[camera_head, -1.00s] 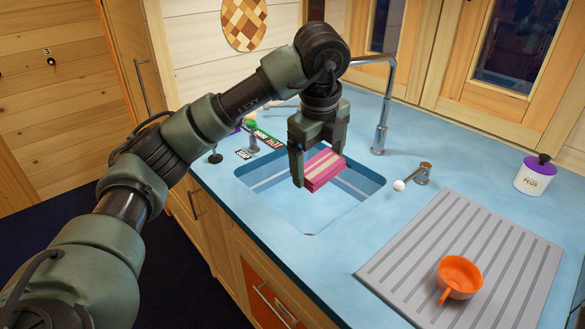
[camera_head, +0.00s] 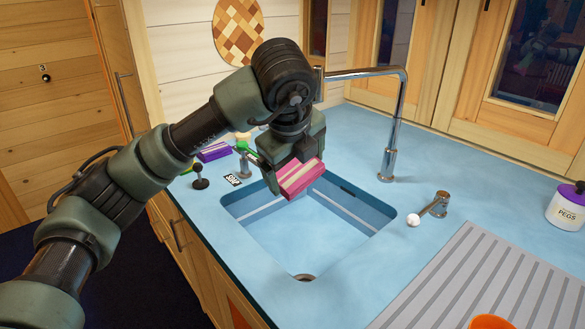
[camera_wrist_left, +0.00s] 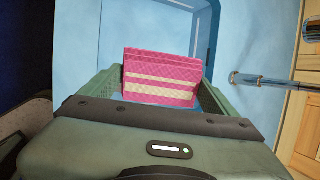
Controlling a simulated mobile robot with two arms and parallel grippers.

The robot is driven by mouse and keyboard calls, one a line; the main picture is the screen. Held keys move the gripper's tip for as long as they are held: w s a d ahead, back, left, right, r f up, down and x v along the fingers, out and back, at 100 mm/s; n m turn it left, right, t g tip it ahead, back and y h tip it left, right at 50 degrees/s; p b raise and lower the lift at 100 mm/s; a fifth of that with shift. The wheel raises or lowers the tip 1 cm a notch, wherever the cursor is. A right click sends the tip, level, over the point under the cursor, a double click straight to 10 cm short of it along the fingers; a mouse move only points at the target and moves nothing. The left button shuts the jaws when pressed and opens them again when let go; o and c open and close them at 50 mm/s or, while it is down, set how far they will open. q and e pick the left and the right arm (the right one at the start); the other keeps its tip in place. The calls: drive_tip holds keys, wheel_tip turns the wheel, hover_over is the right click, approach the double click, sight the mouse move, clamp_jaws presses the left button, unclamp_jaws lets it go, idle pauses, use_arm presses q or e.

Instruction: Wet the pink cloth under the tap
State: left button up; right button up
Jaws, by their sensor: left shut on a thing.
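The pink cloth (camera_head: 297,180), a folded block with pale stripes, is held in my left gripper (camera_head: 283,176). They are above the back-left part of the blue sink basin (camera_head: 300,245). In the left wrist view the cloth (camera_wrist_left: 162,77) stands between the fingers, with its striped face showing. The chrome tap (camera_head: 390,135) rises behind the basin, its spout reaching left behind my wrist. The spout also shows in the left wrist view (camera_wrist_left: 275,82), right of the cloth. No water stream shows. A lever with a white knob (camera_head: 428,208) is right of the basin. My right gripper is not in view.
The grey ridged drainboard (camera_head: 470,285) lies right of the sink, with an orange cup (camera_head: 492,322) cut off at the bottom. A white peg jar (camera_head: 566,208) is at the right edge. A purple item (camera_head: 213,152) and a black-knobbed stopper (camera_head: 200,178) are left of the sink.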

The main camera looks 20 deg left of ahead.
use_arm(q)
drive_tip(key=w, duration=0.1)
drive_tip(key=w+p, duration=0.1)
drive_tip(key=w, duration=0.1)
drive_tip(key=shift+w+a+f, duration=0.2)
drive_tip(key=shift+f, duration=0.05)
drive_tip(key=w+a+f+p, duration=0.1)
drive_tip(key=w+p, duration=0.1)
drive_tip(key=w, duration=0.5)
drive_tip(key=shift+w+f, duration=0.3)
drive_tip(key=shift+f, duration=0.05)
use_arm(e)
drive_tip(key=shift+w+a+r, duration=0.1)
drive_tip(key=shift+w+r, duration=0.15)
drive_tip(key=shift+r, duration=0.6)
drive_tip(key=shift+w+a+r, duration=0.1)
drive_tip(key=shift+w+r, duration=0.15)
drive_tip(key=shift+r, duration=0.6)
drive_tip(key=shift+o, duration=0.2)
